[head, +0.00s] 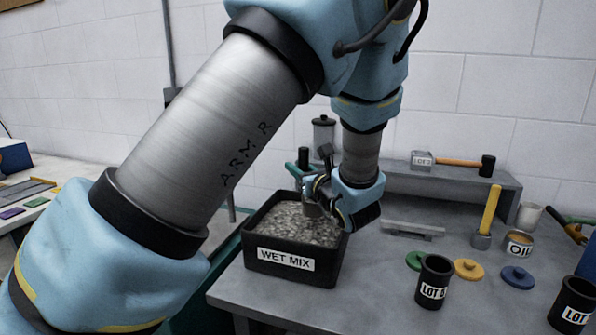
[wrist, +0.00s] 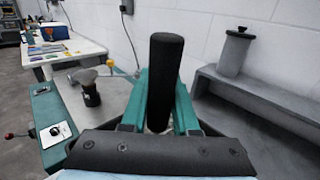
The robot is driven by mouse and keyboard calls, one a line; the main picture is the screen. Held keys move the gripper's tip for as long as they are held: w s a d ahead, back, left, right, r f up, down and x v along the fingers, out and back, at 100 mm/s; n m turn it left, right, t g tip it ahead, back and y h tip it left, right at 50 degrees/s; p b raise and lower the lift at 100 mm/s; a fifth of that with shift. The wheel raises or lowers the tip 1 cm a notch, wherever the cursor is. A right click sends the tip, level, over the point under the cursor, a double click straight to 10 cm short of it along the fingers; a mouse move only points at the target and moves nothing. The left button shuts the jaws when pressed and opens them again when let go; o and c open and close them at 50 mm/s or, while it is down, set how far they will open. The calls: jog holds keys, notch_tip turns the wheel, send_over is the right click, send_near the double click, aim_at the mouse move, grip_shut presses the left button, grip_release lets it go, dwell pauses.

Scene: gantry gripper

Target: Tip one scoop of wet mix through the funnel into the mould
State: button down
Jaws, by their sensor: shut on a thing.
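My gripper (wrist: 158,105) is shut on the upright black handle (wrist: 165,70) of what looks like the scoop. In the head view my gripper (head: 316,185) is over the black bin of wet mix (head: 262,272), and a grey metal part, seemingly the scoop's bowl (head: 312,208), is at the grey mix inside. Whether the bowl is filled cannot be told. In the wrist view a grey funnel (wrist: 86,75) sits on a black cylinder, probably the mould (wrist: 91,95), at the left on a grey surface. My arm covers that area in the head view.
Black LOT 5 cup (head: 433,282), coloured lids (head: 468,269), an oil tin (head: 518,244) and a hammer (head: 487,218) stand on the right of the table. A lidded canister (wrist: 234,50) stands on the raised shelf (wrist: 262,98). Another bench (wrist: 62,50) is at far left.

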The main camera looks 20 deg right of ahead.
notch_tip(320, 180, up, 6)
jog(key=w+a+p, duration=0.2)
jog(key=p, duration=0.1)
jog(key=shift+w+a+r, duration=0.15)
jog(key=shift+w+a, duration=0.05)
jog(key=shift+a, duration=0.1)
dwell(0.6)
